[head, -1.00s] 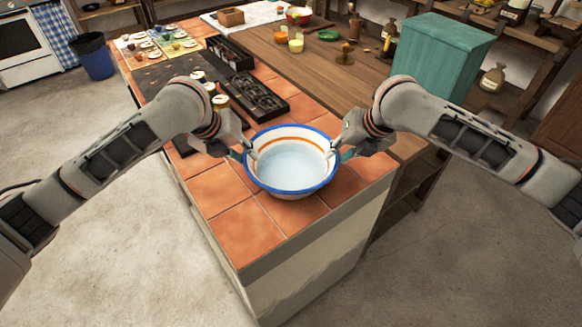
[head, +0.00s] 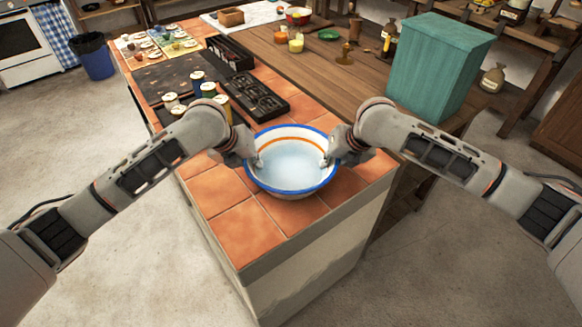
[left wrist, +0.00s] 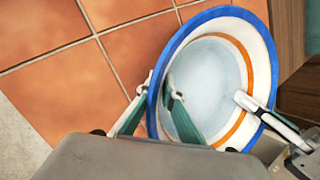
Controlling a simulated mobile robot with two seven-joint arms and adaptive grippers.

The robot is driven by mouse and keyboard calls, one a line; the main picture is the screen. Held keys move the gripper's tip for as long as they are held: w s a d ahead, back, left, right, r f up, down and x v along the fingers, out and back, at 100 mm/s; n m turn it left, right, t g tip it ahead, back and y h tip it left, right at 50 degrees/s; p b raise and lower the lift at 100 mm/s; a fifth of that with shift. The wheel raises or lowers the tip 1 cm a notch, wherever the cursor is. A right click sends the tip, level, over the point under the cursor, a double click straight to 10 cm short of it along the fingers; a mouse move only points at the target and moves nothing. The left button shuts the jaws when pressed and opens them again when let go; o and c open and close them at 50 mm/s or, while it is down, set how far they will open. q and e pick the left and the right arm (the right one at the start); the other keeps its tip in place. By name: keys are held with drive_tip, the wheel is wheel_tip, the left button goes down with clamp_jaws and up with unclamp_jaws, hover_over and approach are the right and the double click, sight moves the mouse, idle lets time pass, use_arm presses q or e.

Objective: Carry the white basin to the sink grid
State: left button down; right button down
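The white basin (head: 290,172) with a blue rim and an orange inner band stands upright on the tiled counter's near end. My left gripper (head: 252,160) straddles its left rim. In the left wrist view one finger of this gripper (left wrist: 158,95) is inside the basin (left wrist: 205,75) and one outside, with the wall between them and a gap showing. My right gripper (head: 328,160) is at the right rim with one finger inside; its outer finger is mostly hidden, so its closure is unclear. I cannot make out the sink grid for certain.
A black metal rack (head: 257,95) lies on the tiles behind the basin. Several jars (head: 208,90) stand by my left arm. A teal box (head: 440,65) stands on the wooden tabletop at the right. Bare tiles (head: 242,230) lie in front of the basin.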

use_arm(q)
drive_tip(key=shift+d+r, duration=0.15)
drive_tip(key=shift+r, duration=0.15)
use_arm(e)
drive_tip(key=shift+a+r, duration=0.1)
drive_tip(key=shift+r, duration=0.2)
